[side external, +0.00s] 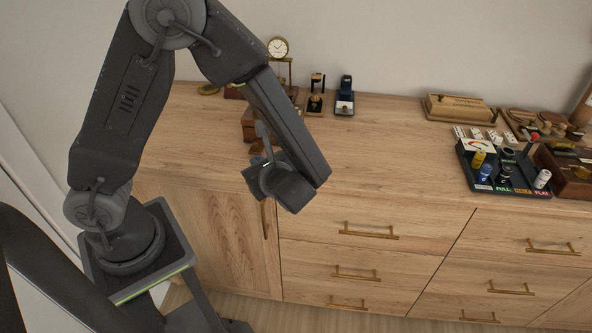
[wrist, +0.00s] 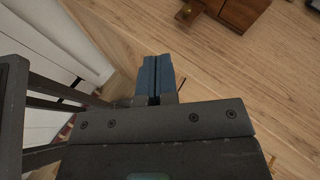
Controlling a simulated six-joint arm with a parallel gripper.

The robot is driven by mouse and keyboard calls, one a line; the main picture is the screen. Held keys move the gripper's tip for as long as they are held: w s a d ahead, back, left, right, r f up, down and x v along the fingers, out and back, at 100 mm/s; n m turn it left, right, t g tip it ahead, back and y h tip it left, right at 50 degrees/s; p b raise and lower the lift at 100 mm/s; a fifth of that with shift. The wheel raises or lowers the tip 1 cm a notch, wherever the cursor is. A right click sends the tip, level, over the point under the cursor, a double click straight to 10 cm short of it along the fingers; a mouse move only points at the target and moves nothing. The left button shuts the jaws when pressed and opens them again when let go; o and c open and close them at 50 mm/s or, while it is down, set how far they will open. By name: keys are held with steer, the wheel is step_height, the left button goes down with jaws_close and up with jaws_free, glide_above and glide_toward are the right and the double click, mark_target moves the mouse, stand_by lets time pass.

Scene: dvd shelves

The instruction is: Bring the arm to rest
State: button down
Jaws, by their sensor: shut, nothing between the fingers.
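My gripper (side external: 253,177) hangs in front of and above the front edge of the wooden cabinet top (side external: 390,150), with the arm bent over from the left. In the wrist view its two blue-grey fingers (wrist: 158,75) lie together, shut, with nothing held. The wood surface shows past the fingertips. My wrist and forearm hide part of the cabinet behind them in the side view.
A dark wooden box (wrist: 238,10) stands on the top beyond my gripper. A clock (side external: 278,47) and watch stands (side external: 344,100) are at the back. A dark battery tray (side external: 508,187) and wooden pieces fill the right. The middle of the top is clear.

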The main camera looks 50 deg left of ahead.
steer(key=s+d+r+n+t+h, duration=0.2)
steer(key=s+r+n+h, duration=0.2)
steer(key=r+n+h, duration=0.2)
steer(key=s+d+r+n+t+h, duration=0.1)
steer(key=s+d+r+n+h, duration=0.2)
steer(key=r+n, duration=0.8)
steer(key=s+h, duration=0.2)
steer(key=h, duration=0.2)
steer(key=shift+d+n+t, duration=0.15)
steer(key=shift+n+t, duration=0.15)
steer(key=shift+t, duration=0.1)
